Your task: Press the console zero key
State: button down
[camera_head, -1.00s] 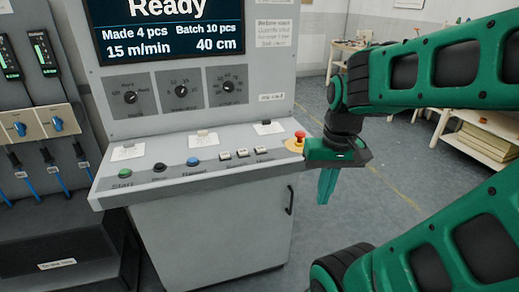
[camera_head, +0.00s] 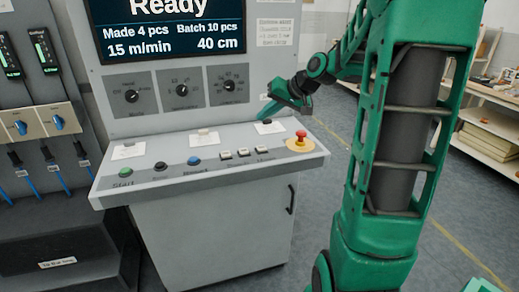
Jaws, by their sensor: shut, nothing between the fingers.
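The grey console (camera_head: 205,135) stands left of centre, its sloped panel carrying a row of controls. Three small pale keys, a left one (camera_head: 226,155), a middle one (camera_head: 243,152) and a right one (camera_head: 262,149), sit right of the blue button. Their labels are too small to read, so I cannot tell which is the zero key. My gripper (camera_head: 265,115) is shut and empty, above the back right of the panel, behind the keys and apart from them. It points down to the left.
A red emergency stop (camera_head: 301,137) on a yellow base stands at the panel's right end. Green (camera_head: 126,172), black (camera_head: 160,166) and blue (camera_head: 194,161) buttons lie left of the keys. The screen (camera_head: 170,28) reads Ready. Shelving (camera_head: 490,140) stands at the right.

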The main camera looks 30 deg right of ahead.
aim_at(264, 148)
jog(key=shift+f, duration=4.4)
jog(key=shift+s+f, duration=0.1)
jog(key=shift+f, duration=0.7)
jog(key=shift+r, duration=0.85)
jog(key=shift+r, duration=0.1)
jog(key=shift+r, duration=2.4)
